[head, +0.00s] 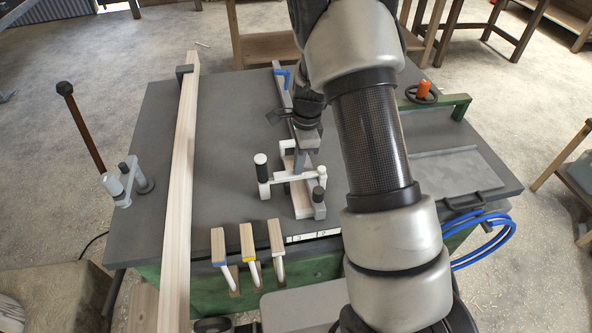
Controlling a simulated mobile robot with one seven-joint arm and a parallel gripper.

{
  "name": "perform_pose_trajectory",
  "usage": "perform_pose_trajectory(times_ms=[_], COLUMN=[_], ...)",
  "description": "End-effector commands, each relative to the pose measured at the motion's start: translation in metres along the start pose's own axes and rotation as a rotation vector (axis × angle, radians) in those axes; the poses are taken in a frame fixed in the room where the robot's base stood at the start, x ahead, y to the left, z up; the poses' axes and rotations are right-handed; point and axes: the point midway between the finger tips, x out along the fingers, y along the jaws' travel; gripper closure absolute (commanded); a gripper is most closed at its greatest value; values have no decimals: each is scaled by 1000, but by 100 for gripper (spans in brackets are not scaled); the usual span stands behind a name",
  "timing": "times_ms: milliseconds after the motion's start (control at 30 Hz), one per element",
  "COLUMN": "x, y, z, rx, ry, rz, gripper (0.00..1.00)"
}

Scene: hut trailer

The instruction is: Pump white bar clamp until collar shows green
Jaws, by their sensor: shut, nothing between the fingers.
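The white bar clamp (290,177) is near the front middle of the dark worktop, with its white body across a pale wooden strip. A black-gripped upright handle (261,168) stands at its left, and a dark knob (319,195) is at its right. A long bar runs back from it to a blue piece (281,73) at the far edge. My gripper (309,160) is shut and empty, pointing down just above or behind the clamp body; I cannot tell whether it touches. My arm and gripper hide part of the bar. I cannot make out the collar or any green on it.
A long wooden beam (183,150) crosses the table's left side. A grey device with black knobs (128,182) stands left of it. Several wooden-headed tools (247,242) hang at the front edge. An orange knob (422,88) and a grey tray (455,172) are at right.

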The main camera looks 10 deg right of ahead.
Motion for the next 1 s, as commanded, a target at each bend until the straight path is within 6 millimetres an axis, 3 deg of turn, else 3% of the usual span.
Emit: perform_pose_trajectory(times_ms=[167, 433, 767, 867, 1000], x=[-2, -15, -17, -26, -52], y=[1, 1, 1, 0, 0], z=[-3, -30, -30, -30, -29], rx=[2, 4, 2, 1, 0], ry=[2, 2, 2, 2, 2], rz=[3, 3, 1, 0, -2], gripper=[100, 100, 100, 100, 100])
